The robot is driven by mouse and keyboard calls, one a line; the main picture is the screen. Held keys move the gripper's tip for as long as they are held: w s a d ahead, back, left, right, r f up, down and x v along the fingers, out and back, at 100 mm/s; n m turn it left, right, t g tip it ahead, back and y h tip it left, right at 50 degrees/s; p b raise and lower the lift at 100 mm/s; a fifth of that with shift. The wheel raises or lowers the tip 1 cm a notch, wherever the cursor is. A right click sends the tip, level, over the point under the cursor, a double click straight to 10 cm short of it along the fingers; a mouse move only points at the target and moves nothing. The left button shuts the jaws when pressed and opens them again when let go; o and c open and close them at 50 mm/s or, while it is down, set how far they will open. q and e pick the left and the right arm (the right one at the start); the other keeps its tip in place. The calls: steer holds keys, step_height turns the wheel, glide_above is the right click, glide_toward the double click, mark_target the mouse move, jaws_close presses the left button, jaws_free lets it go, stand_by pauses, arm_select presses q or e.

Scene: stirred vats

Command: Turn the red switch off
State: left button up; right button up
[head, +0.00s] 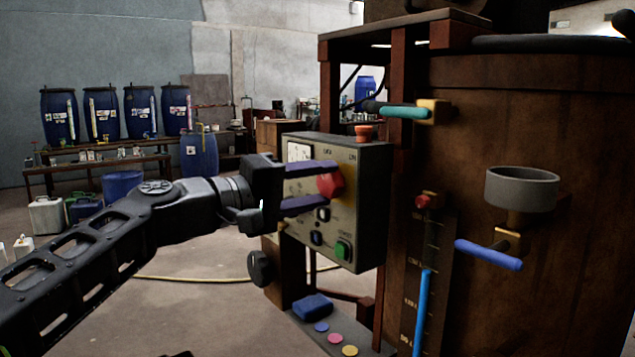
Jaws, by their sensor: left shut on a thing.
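The red switch (330,185) is a knob on the face of a beige control box (371,200) near the middle of the head view. My left gripper (328,184) reaches in from the left, with one purple finger above the switch and one below. Its fingers are closed on the switch, and the fingertips cover part of its edges. I cannot read the mark that the switch points to. My right gripper is not in view.
The box also bears a green button (343,250), small dark knobs and a red-orange button (363,132) on top. A large brown vat (560,270) with a teal-handled valve (403,112) and a blue lever (488,254) stands right. Blue drums (140,112) stand far back.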

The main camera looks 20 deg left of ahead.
arm_select(q)
steer(key=shift+n+p, duration=0.35)
steer(key=shift+n, duration=1.25)
steer(key=o, duration=1.4)
steer(key=v, duration=0.8)
